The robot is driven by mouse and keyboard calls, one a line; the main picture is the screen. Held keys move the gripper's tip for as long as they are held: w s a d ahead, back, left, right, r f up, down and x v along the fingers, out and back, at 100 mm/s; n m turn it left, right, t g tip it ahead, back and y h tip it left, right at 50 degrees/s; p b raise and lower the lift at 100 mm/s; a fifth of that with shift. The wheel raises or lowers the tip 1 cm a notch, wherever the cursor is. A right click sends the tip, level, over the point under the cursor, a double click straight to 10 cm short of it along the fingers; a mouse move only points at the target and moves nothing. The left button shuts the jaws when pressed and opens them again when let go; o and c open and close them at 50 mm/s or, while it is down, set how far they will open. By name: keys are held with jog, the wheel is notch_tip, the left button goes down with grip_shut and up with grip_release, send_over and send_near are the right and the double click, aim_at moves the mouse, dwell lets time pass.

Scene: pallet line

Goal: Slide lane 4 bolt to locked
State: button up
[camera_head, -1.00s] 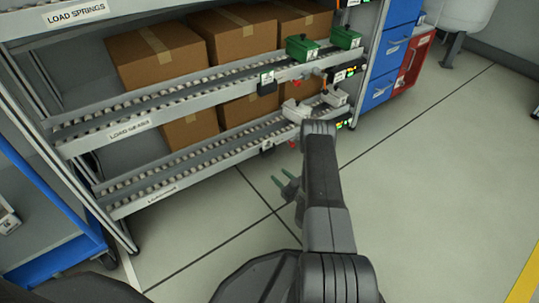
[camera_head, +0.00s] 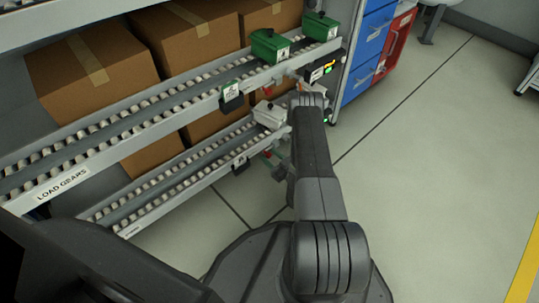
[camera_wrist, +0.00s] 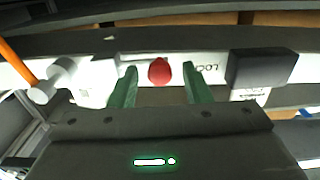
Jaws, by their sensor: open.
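A round red bolt knob (camera_wrist: 159,71) stands on a white rail plate (camera_wrist: 208,69) in the wrist view, with part of a "LOCK"-like label to its right. My gripper (camera_wrist: 160,85) is open, its two green fingers either side of the knob with gaps to both. In the head view my gripper (camera_head: 275,164) is at the front of the lower roller lane (camera_head: 190,175), partly behind my arm. That view does not clearly show the lower knob. No lane number is readable.
A black block (camera_wrist: 262,67) sits right of the knob; a white cylindrical part (camera_wrist: 50,82) and an orange bar (camera_wrist: 16,62) lie left. The upper lane holds green bins (camera_head: 270,46). Blue drawers (camera_head: 366,45) stand right.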

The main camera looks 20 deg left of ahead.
aim_at(273, 145)
grip_shut()
jog(key=shift+w+d, duration=0.3)
jog(key=shift+w, duration=0.45)
jog(key=shift+w+d, duration=0.35)
jog(key=shift+w, duration=0.45)
jog(key=shift+w+d, duration=0.3)
jog(key=shift+w, duration=0.45)
grip_release()
jog(key=shift+w, duration=0.1)
jog(key=shift+d, duration=0.15)
jog(key=p+v, duration=0.4)
jog(key=v, duration=0.9)
jog(key=shift+s+d, duration=0.25)
jog(key=shift+d, duration=0.05)
